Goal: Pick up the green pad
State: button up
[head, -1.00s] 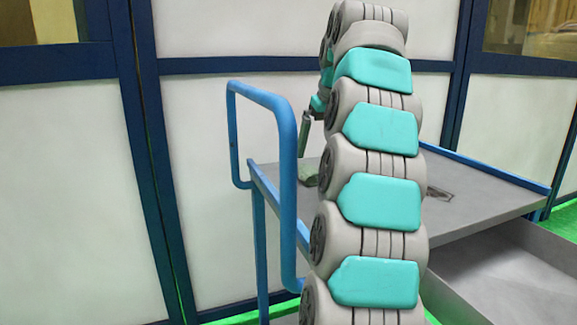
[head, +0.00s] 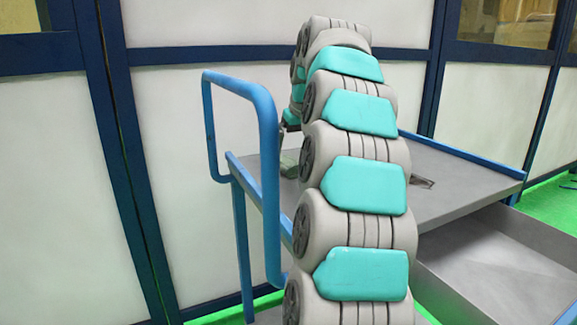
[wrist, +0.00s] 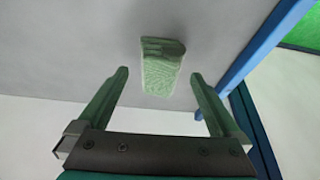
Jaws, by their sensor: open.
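The green pad (wrist: 162,66) lies on the grey top of the cart (wrist: 70,40). In the wrist view it shows as a pale green textured block with a darker end, between and beyond my fingertips. My gripper (wrist: 160,75) is open and empty, its two green fingers on either side of the pad in the picture and apart from it. In the head view the pad (head: 289,163) is partly hidden by my arm, near the cart's left side. My gripper (head: 284,135) shows there just above the pad, mostly hidden behind my arm.
A blue handle rail (head: 268,180) rises at the cart's left side, close to my arm. A low blue edge (head: 470,157) runs along the far side. A small dark item (head: 422,182) lies on the top right of my arm. A grey lower tray (head: 495,265) sits below.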

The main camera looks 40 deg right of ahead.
jog(key=shift+x, duration=1.05)
jog(key=c, duration=1.3)
